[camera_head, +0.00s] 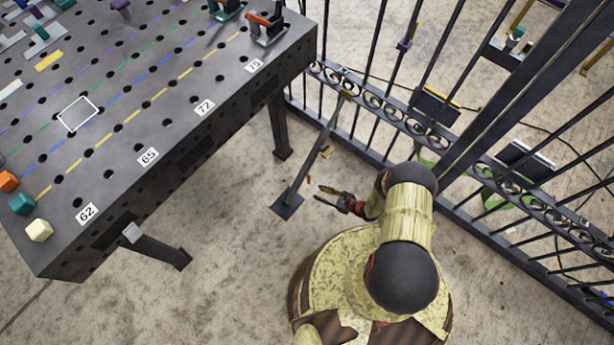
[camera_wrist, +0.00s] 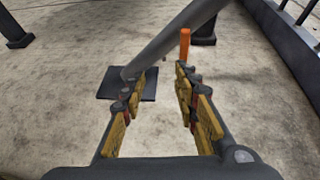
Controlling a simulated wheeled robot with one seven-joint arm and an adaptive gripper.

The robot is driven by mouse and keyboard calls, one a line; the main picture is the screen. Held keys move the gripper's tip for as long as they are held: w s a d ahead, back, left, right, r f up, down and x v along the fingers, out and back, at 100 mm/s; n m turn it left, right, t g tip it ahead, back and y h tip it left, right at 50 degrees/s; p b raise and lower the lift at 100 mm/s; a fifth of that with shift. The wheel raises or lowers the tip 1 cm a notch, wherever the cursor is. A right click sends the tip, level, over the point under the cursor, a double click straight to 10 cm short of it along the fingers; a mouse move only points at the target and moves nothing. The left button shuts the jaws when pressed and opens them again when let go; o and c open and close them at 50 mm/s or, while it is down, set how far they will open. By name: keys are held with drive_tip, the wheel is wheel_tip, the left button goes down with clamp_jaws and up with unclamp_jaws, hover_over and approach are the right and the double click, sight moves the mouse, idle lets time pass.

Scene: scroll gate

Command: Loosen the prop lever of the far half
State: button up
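A grey prop bar (camera_head: 313,157) slants from a square foot plate (camera_head: 286,206) on the floor up to the lower rail of the scroll gate (camera_head: 378,108). In the wrist view the bar (camera_wrist: 178,40) and plate (camera_wrist: 146,88) lie ahead of my fingers. An upright orange lever (camera_wrist: 185,44) shows beside the bar, just beyond the right finger; in the head view it is a small orange piece (camera_head: 308,180). My gripper (camera_head: 322,193) is open beside the bar, fingers parted and empty. Contact with the lever cannot be told.
A dark perforated workbench (camera_head: 120,110) with numbered labels and coloured blocks stands at the left. Its legs (camera_head: 279,125) reach the floor near the prop. Thick gate posts (camera_head: 520,92) rise at the right. The concrete floor (camera_head: 225,260) between bench and arm is clear.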

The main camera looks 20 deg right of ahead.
sight(310, 180)
drive_tip(key=shift+m+t+h, duration=0.4)
drive_tip(key=shift+m+t, duration=0.1)
drive_tip(key=shift+t, duration=0.1)
drive_tip(key=w+b, duration=0.1)
drive_tip(key=w, duration=0.2)
drive_tip(key=w+a+f, duration=0.1)
drive_tip(key=w, duration=0.2)
drive_tip(key=w+a+f+b, duration=0.1)
drive_tip(key=w, duration=0.1)
drive_tip(key=shift+w+a+b, duration=0.15)
drive_tip(key=shift+w+b, duration=0.2)
drive_tip(key=shift+w, duration=0.05)
drive_tip(key=shift+c, duration=0.2)
clamp_jaws()
